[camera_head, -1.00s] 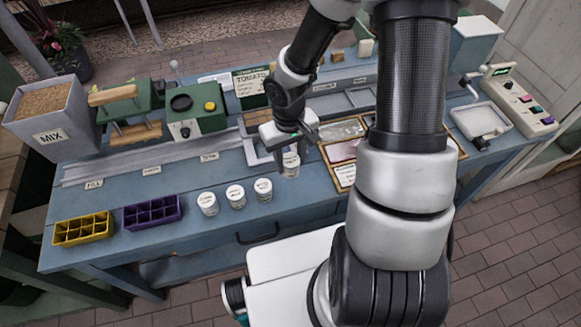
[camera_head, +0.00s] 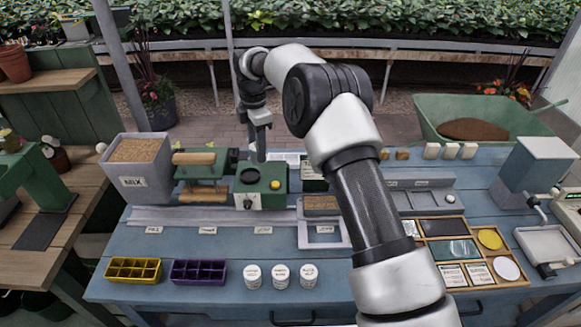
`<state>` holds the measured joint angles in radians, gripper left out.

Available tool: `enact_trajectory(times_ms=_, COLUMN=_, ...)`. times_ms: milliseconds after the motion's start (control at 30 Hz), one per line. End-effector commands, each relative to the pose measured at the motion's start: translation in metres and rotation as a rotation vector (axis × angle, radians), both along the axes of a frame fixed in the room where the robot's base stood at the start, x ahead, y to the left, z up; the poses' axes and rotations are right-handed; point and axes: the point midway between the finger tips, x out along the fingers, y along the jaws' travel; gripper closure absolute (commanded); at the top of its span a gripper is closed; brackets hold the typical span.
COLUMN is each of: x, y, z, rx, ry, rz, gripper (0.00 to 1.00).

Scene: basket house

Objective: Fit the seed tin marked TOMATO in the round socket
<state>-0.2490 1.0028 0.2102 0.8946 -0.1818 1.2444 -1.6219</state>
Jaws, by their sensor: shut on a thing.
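My gripper (camera_head: 261,157) points down over the green unit (camera_head: 271,199), above or just behind its round dark socket (camera_head: 249,176). Its fingers appear nearly edge-on and closed. The thing between them is mostly hidden; I take it to be a seed tin, but no label shows. Three white seed tins stand in a row on the bench front: left (camera_head: 253,276), middle (camera_head: 281,276) and right (camera_head: 309,275). Their print is too small to read. The green unit has a yellow knob on its right.
A grey MIX bin (camera_head: 143,180) and a green press (camera_head: 203,172) stand left of the unit. Yellow (camera_head: 133,270) and purple (camera_head: 199,271) cell trays lie at front left. A wooden compartment tray (camera_head: 497,265) lies right. My arm hides part of the bench middle.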

Motion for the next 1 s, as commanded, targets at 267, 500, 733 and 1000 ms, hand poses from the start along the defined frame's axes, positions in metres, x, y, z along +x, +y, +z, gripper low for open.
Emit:
enact_trajectory(times_ms=267, x=0.002, y=0.033, z=0.017, rx=-0.001, ry=-0.001, rz=0.208, gripper=0.85)
enact_trajectory(times_ms=500, x=0.002, y=0.033, z=0.005, rx=0.000, ry=-0.001, rz=0.211, gripper=0.85)
enact_trajectory(times_ms=733, x=0.002, y=0.032, z=-0.024, rx=0.000, ry=-0.001, rz=0.210, gripper=0.85)
enact_trajectory(times_ms=1000, x=0.002, y=0.032, z=-0.048, rx=0.000, ry=-0.001, rz=0.210, gripper=0.85)
